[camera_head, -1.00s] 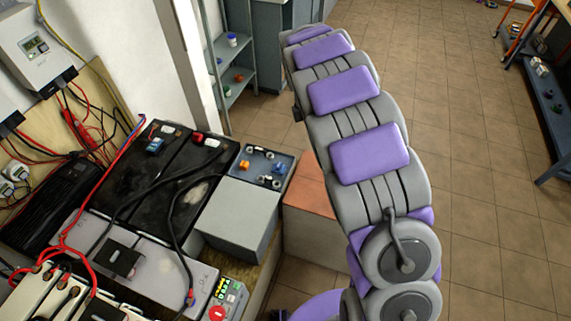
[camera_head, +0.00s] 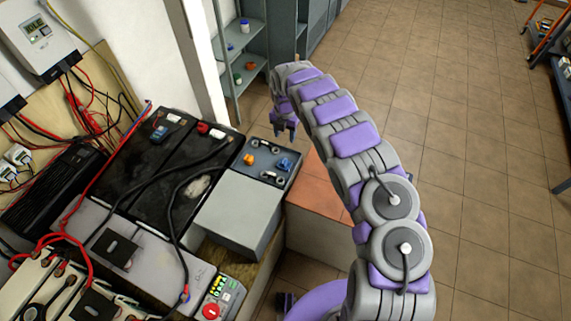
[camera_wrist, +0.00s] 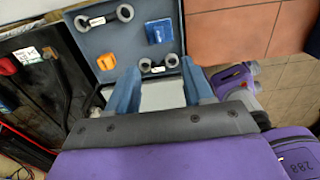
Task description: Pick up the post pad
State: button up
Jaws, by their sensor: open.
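In the wrist view the tray (camera_wrist: 85,38) holds a flat blue square piece (camera_wrist: 158,31), an orange piece (camera_wrist: 106,61) and several metal ring clamps. The blue piece (camera_head: 284,164) and orange piece (camera_head: 249,159) also show in the head view. The blue piece looks most like a pad, but I cannot tell for certain which is the post pad. My gripper (camera_head: 285,132) is open and empty near the tray's far edge. Its two fingers (camera_wrist: 160,70) point towards the tray in the wrist view.
Black batteries (camera_head: 190,165) with cables lie left of the tray. A shelf (camera_head: 247,55) stands behind. The tiled floor (camera_head: 460,140) is open on the right.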

jog(key=b, duration=0.2)
send_over(284, 160)
jog(key=f, duration=1.1)
jog(key=shift+d, duration=0.2)
jog(key=f+b, duration=0.2)
jog(key=f, duration=0.3)
jog(key=shift+a+f, duration=0.15)
jog(key=shift+a, duration=0.05)
grip_shut()
